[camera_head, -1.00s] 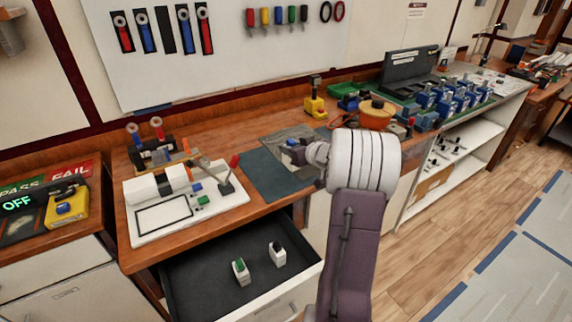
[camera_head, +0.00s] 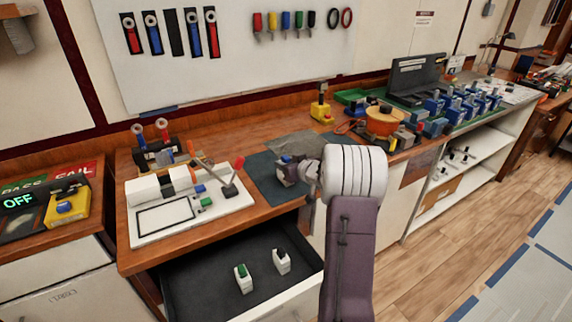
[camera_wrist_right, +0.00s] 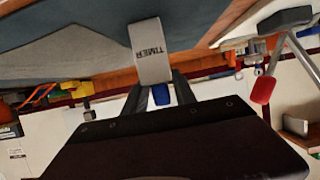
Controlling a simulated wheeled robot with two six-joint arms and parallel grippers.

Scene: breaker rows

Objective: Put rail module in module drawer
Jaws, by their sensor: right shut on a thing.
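The rail module (camera_wrist_right: 152,48) is a light grey block marked TIMER, with a blue part, held between the fingers of my right gripper (camera_wrist_right: 160,92) in the right wrist view. In the head view the right gripper (camera_head: 290,172) is over the dark blue-grey mat near the bench front; its wrist partly hides it. The module drawer (camera_head: 205,285) is pulled open below the bench, left of and lower than the gripper. A green-topped white module (camera_head: 244,280) and a black-topped white module (camera_head: 281,262) stand inside it. My left gripper is out of view.
A white board with a lever and blocks (camera_head: 150,238) sits on the bench above the drawer. The mat (camera_head: 268,185) lies right of it. A yellow device (camera_head: 320,112) and an orange spool (camera_head: 382,122) stand farther back. The drawer's left floor is clear.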

